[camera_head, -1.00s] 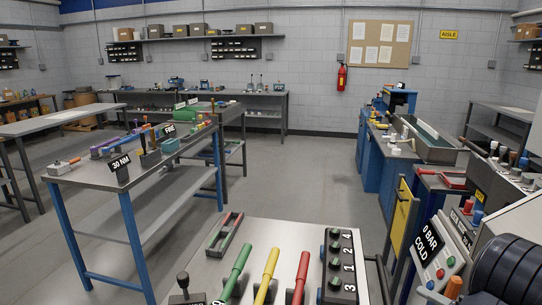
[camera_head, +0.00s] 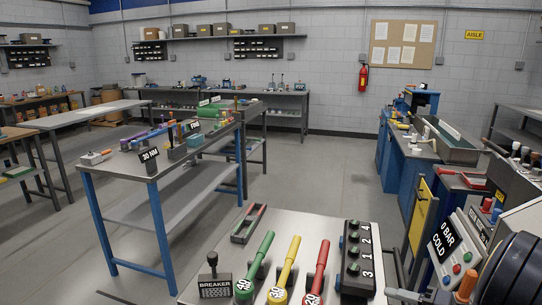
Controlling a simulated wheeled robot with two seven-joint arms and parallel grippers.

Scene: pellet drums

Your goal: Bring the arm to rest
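Neither of my grippers is in the head view, and I cannot make out an arm with certainty. The nearest thing in front is a metal bench top (camera_head: 310,226) at the bottom centre. On it are a green lever (camera_head: 256,262), a yellow lever (camera_head: 286,268), a red lever (camera_head: 317,270) and a block with numbered knobs (camera_head: 358,255). A small black-handled lever on a box marked BREAKER (camera_head: 214,288) stands at its left corner.
A blue-legged table (camera_head: 152,180) with tools stands to the left. A panel marked 0 BAR COLD (camera_head: 452,252) and a dark ribbed cylinder (camera_head: 512,272) crowd the lower right. Blue cabinets (camera_head: 396,172) line the right. Open floor (camera_head: 325,175) lies in the middle.

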